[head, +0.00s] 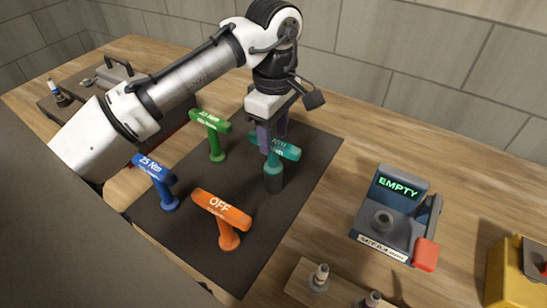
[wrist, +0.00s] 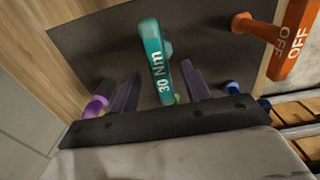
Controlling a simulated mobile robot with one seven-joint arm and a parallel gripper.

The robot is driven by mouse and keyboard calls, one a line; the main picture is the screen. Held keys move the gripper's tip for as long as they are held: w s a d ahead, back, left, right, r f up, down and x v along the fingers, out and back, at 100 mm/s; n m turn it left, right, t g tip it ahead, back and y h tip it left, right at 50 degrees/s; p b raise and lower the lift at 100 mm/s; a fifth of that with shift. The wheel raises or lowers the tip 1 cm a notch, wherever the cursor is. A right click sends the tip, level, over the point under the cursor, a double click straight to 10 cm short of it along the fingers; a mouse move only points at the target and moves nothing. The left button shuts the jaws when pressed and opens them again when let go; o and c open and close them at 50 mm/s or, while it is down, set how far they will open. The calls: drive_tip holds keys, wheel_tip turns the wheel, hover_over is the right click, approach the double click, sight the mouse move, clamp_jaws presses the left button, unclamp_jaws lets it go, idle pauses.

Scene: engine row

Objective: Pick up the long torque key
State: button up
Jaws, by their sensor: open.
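My gripper (head: 273,143) is open above the teal T-handled key (head: 291,152), with one finger in front of its handle and one behind. In the wrist view the teal key (wrist: 153,60), marked 30 Nm, shows between the two spread fingers. I cannot tell whether they touch it. It stands upright on the dark mat. Other T-handled keys stand on the mat: green (head: 211,122), blue marked 25 Nm (head: 154,170) and orange marked OFF (head: 222,210). A purple one (wrist: 96,106) shows partly in the wrist view. Which key is the long one is not clear.
A tester reading EMPTY (head: 397,215) with a red-ended lever stands right of the dark mat (head: 255,240). A wooden block with metal fittings (head: 300,287) is at the front, a yellow box (head: 510,280) at the right edge. A toolbox (head: 110,85) stands back left. A wall runs behind.

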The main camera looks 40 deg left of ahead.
sight(273, 166)
drive_tip(key=shift+f, duration=1.35)
clamp_jaws()
drive_tip(key=shift+r, duration=0.1)
drive_tip(key=shift+r, duration=0.1)
